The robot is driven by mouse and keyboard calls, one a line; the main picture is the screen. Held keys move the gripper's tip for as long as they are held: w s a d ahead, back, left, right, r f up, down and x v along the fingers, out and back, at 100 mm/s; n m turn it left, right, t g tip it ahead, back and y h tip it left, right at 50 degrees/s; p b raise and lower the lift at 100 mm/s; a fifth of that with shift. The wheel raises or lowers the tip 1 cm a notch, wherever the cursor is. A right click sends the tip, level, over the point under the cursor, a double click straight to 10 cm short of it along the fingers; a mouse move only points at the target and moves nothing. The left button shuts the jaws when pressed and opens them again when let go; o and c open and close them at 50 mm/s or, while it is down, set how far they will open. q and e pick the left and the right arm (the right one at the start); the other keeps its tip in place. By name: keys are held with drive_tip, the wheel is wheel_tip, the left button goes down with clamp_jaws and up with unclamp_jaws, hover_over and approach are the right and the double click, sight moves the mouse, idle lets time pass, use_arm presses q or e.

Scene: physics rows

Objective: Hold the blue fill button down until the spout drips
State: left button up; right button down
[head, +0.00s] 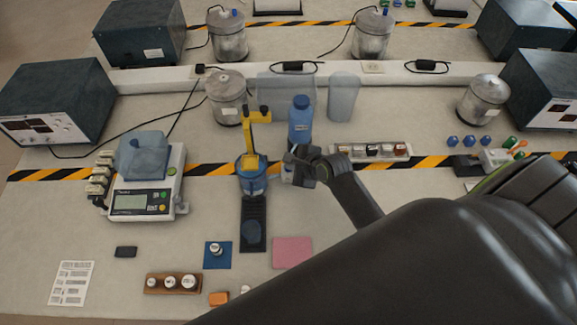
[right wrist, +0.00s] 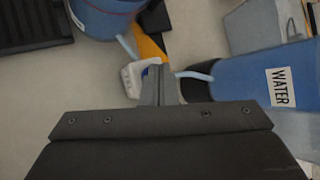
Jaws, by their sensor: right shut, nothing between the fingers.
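A yellow spout stand (head: 256,118) rises behind a blue container (head: 250,180) on the striped line. A blue bottle (head: 301,122) stands to its right; in the right wrist view it reads WATER (right wrist: 270,82). A small white block (head: 286,174) sits between container and bottle, and also shows in the right wrist view (right wrist: 134,80). My right gripper (head: 291,158) is shut and empty, its tips (right wrist: 159,72) at the block's edge. I cannot tell whether they touch it. No drip is discernible. My left gripper is out of view.
A black tray (head: 253,210) lies in front of the container. A scale (head: 143,199) stands at left, and a rack of small jars (head: 340,153) at right. A pink mat (head: 292,252) and a blue mat (head: 226,258) lie nearer.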

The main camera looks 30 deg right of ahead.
idle(0.9)
drive_tip(key=shift+r+p, duration=0.9)
drive_tip(key=shift+p, duration=0.45)
wheel_tip(320, 180, up, 3)
drive_tip(key=p, duration=0.4)
drive_tip(key=shift+r, duration=0.15)
drive_tip(key=shift+r+p, duration=0.75)
drive_tip(key=shift+r, duration=0.1)
